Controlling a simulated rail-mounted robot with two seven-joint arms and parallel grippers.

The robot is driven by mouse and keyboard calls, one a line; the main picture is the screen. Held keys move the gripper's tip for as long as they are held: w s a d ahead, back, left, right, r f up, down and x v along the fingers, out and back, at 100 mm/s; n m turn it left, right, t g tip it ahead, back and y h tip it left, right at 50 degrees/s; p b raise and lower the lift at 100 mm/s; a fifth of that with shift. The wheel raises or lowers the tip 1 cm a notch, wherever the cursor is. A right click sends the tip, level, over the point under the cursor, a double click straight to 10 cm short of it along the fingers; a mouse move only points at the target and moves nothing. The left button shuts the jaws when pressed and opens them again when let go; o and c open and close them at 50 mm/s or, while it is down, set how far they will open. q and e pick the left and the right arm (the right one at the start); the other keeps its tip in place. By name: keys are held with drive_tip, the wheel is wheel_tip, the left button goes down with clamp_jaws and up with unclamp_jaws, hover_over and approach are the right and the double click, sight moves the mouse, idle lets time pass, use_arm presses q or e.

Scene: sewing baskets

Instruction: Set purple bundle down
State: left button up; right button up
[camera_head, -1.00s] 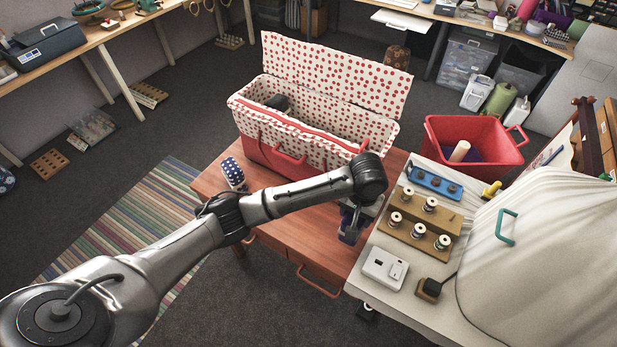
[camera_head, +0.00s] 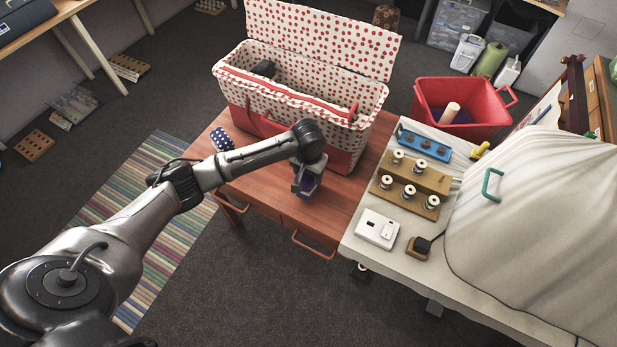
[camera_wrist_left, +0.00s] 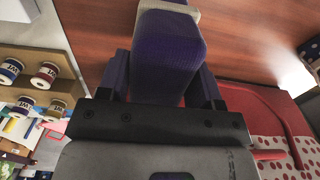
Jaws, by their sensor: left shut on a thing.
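The purple bundle (camera_wrist_left: 168,55) is held between the fingers of my left gripper (camera_wrist_left: 165,85) in the left wrist view, with a pale band at its far end. In the head view my left gripper (camera_head: 305,186) is over the reddish wooden table (camera_head: 265,203), in front of the polka-dot basket, and mostly hides the bundle. I cannot tell whether the bundle touches the tabletop. My right gripper is not in view.
The open polka-dot basket (camera_head: 345,134) stands at the table's back. A blue dotted object (camera_head: 221,139) lies at the left. A white-covered table with spools on a wooden stand (camera_head: 418,178) is at the right, with a red bin (camera_head: 490,105) behind. Tabletop left of the gripper is clear.

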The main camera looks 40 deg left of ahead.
use_arm(q)
wheel_tip(320, 180, down, 3)
drive_tip(key=shift+f, duration=0.2)
drive_tip(key=shift+f, duration=0.1)
drive_tip(key=o, duration=1)
drive_tip(key=shift+c, duration=0.2)
